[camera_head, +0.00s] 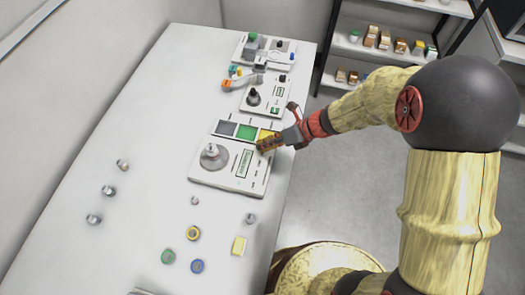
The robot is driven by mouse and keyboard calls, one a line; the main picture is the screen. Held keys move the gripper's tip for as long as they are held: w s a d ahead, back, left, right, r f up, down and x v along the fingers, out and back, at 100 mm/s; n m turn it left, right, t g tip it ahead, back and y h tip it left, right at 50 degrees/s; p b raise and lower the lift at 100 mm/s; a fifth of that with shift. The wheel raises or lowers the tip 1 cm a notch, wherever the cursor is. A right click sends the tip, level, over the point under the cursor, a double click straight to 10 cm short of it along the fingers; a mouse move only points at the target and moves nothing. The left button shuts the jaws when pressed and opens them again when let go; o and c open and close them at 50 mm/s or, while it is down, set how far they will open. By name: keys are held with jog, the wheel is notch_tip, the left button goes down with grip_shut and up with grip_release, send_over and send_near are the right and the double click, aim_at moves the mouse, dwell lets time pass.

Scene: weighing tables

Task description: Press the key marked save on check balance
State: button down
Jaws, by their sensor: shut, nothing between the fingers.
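The nearest balance (216,177) is a white unit on the table, with a round grey pan, a small weight on it, and a green-lit display (243,163). Along its back edge are a dark grey key (225,128), a green key (246,132) and a yellow key that my gripper partly hides. My gripper (261,147) is shut and empty, with its tip over or against the yellow key; I cannot tell whether it touches. The key markings and the balance names are too small to read, so I cannot tell which key is save.
A second balance (270,103) stands behind, and another device (281,60) farther back. Small metal weights (93,218) and coloured round pieces (193,233) lie on the front of the white table (130,150). Shelves (352,48) stand beyond.

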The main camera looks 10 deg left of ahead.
jog(key=shift+r+p, duration=0.8)
jog(key=shift+p, duration=0.15)
notch_tip(320, 180, up, 5)
jog(key=p, duration=0.5)
dwell(0.8)
